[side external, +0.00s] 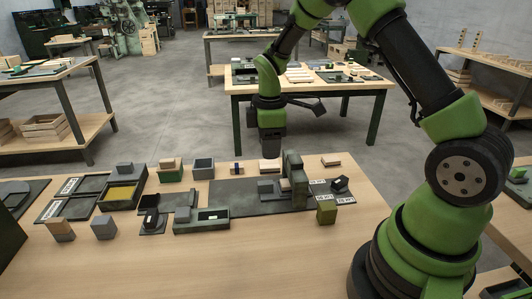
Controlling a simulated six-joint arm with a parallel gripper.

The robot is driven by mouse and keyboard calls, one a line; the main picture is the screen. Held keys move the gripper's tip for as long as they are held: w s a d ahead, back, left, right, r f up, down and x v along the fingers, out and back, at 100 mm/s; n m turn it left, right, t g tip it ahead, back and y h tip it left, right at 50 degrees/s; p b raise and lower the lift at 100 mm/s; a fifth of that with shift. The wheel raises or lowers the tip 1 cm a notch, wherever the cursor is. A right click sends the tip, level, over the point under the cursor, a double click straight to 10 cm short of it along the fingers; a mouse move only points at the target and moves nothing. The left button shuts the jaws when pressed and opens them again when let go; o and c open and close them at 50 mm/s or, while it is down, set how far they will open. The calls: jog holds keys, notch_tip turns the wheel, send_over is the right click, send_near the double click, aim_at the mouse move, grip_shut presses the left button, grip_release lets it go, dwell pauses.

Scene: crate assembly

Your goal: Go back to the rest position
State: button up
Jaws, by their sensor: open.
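My gripper (271,150) hangs pointing down over the far side of the wooden worktable (270,270), near the middle of the view. It looks empty and is open, though its fingertips are small and dark here. A light wooden piece (269,166) lies just below it in the picture; I cannot tell the gap between them. A dark green upright fixture (295,178) stands on a dark mat (235,198) to the right of and nearer than the gripper. A grey block (265,187) is beside the fixture.
Green-and-grey trays (202,226), a yellow-filled bin (121,194), a wood-topped block (170,169) and grey blocks (104,228) crowd the left. A small wooden piece (331,160) and an olive block (326,212) lie right of the fixture. The table's front middle is clear.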

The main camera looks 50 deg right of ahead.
notch_tip(320, 180, up, 8)
jog(key=s+a+m+t, duration=0.2)
jog(key=a+m, duration=0.1)
jog(key=s+a+r+m+t, duration=0.1)
jog(key=s+a+r+m, duration=0.1)
jog(key=s, duration=0.3)
jog(key=s+a+r+m+t+y, duration=0.1)
jog(key=s+a+r+m+t, duration=0.1)
jog(key=s+a+r+m, duration=0.1)
jog(key=s+a+r+m+t+y, duration=0.1)
jog(key=s+r+m, duration=0.3)
jog(key=s, duration=0.5)
jog(key=shift+a+r+m+t, duration=0.4)
jog(key=shift+a+r+t, duration=0.2)
jog(key=shift+a+r, duration=0.25)
